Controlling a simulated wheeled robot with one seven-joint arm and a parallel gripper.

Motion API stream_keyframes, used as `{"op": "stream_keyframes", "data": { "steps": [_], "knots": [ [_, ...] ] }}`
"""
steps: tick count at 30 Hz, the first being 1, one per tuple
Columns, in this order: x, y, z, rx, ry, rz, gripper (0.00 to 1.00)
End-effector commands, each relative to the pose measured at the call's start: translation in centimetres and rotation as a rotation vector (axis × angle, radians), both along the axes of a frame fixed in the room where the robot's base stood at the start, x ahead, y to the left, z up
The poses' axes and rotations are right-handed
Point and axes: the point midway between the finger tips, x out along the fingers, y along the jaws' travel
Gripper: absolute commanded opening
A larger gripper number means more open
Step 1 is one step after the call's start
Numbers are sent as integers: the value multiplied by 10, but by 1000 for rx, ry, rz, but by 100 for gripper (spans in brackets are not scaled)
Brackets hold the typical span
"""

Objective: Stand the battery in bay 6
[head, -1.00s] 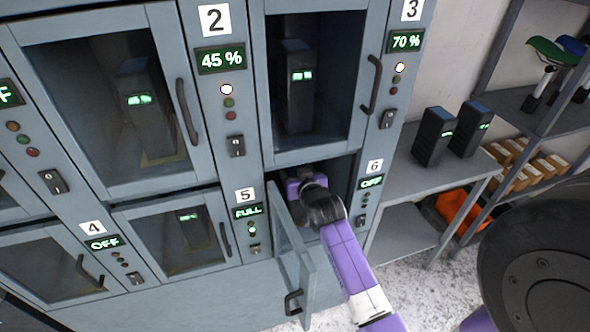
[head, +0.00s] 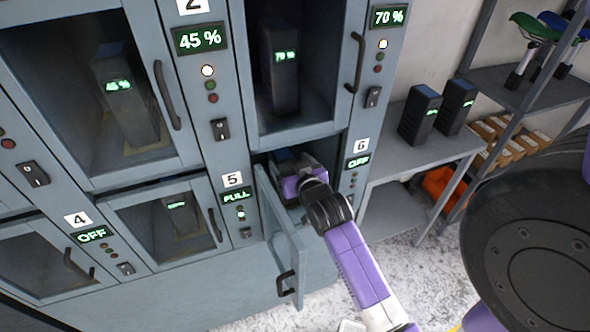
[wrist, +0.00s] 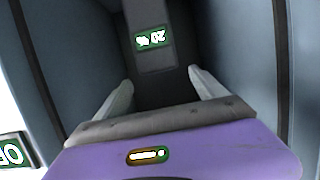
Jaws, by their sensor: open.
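My gripper (wrist: 160,80) is open, with its two pale fingers apart and nothing seen between their tips. A dark battery with a lit green display reading 20 % (wrist: 153,39) is inside bay 6, just beyond the fingertips. The display appears upside down in the wrist view. In the head view my wrist is inside the bay 6 opening and hides most of the battery; a bluish top (head: 284,155) shows behind it. The battery's base is hidden, so I cannot tell how it sits on the floor. The bay 6 sign (head: 358,162) reads OFF.
The bay 6 door (head: 284,240) stands open on the left, close beside my arm. Bay 5 (head: 175,215) is closed with a battery inside and reads FULL. Two batteries (head: 420,115) stand on the grey shelf (head: 408,160) at right.

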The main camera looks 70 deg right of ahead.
Motion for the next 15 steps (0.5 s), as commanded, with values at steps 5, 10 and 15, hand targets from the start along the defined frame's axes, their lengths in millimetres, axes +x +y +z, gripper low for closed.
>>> {"op": "stream_keyframes", "data": {
  "steps": [5,10,15],
  "knots": [
    [-18,21,8,0,1,1,81],
    [-25,30,12,0,0,1,81],
    [-26,31,13,-1,-1,0,81]
  ]
}}
